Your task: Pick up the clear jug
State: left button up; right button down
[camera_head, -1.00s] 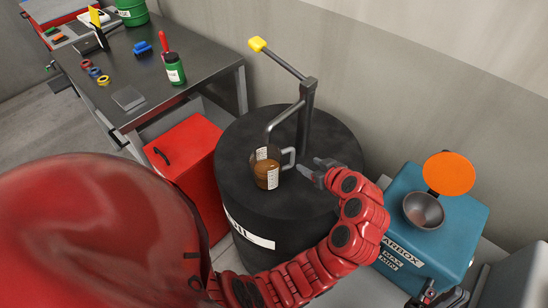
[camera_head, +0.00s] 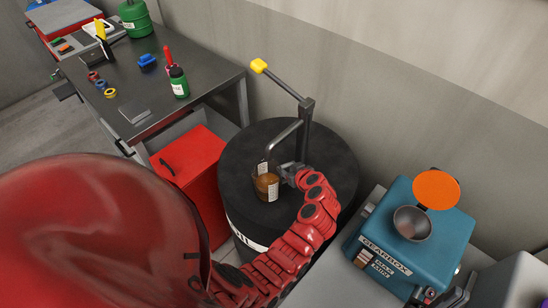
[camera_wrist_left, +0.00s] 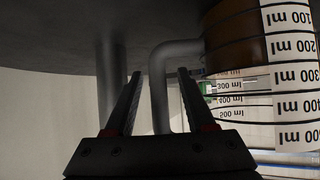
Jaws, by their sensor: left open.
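The clear jug (camera_head: 265,184) stands upright on top of the black drum (camera_head: 238,172), under the pump spout. Brown liquid fills its lower part, and a white measuring strip runs up its side. In the left wrist view, which looks upside down, the jug (camera_wrist_left: 232,52) is close on the right. Its grey handle (camera_wrist_left: 161,95) lies between the spread fingers of my left gripper (camera_wrist_left: 157,85). In the head view my left gripper (camera_head: 290,174) is at the jug's handle side, its fingertips partly hidden. My right gripper (camera_head: 445,296) is at the bottom right edge, small and dark.
The pump post (camera_head: 304,130) with its yellow-tipped lever rises just behind the jug. A blue gearbox (camera_head: 385,228) with a funnel and orange disc stands to the right. A red cabinet (camera_head: 200,165) and a workbench (camera_head: 205,75) with bottles and small parts are to the left.

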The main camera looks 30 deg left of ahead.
pick_arm(q)
jog(key=shift+c, duration=0.2)
grip_shut()
dwell(1.3)
